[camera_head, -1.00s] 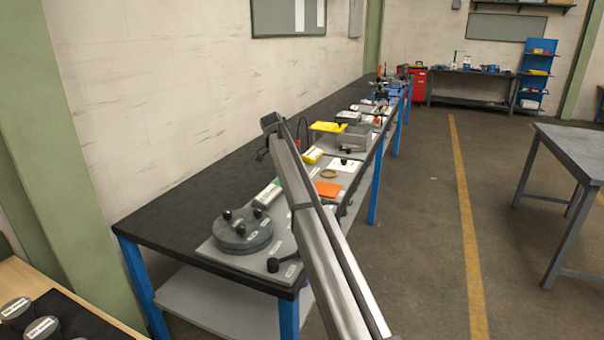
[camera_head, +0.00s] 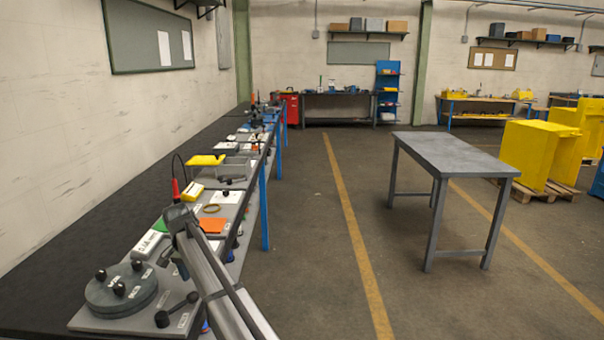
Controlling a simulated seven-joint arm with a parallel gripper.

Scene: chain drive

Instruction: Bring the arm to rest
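My arm (camera_head: 222,290) reaches up from the lower edge in the head view, left of centre. Its upper end (camera_head: 180,217) stands in front of the workbench, beside a round grey disc fixture. Small grey and dark parts show just below that end. I cannot make out the gripper's fingers there, or whether they hold anything. The round grey disc (camera_head: 121,292) has several black knobs and sits on a light grey plate at the near end of the bench. A black-knobbed lever (camera_head: 177,310) is on the same plate.
The long black-topped bench (camera_head: 60,240) runs away along the left wall. It carries a yellow tray (camera_head: 205,160), an orange sheet (camera_head: 212,219) and small boxes. A grey table (camera_head: 455,155) stands on the right. The floor between is clear, with yellow lines.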

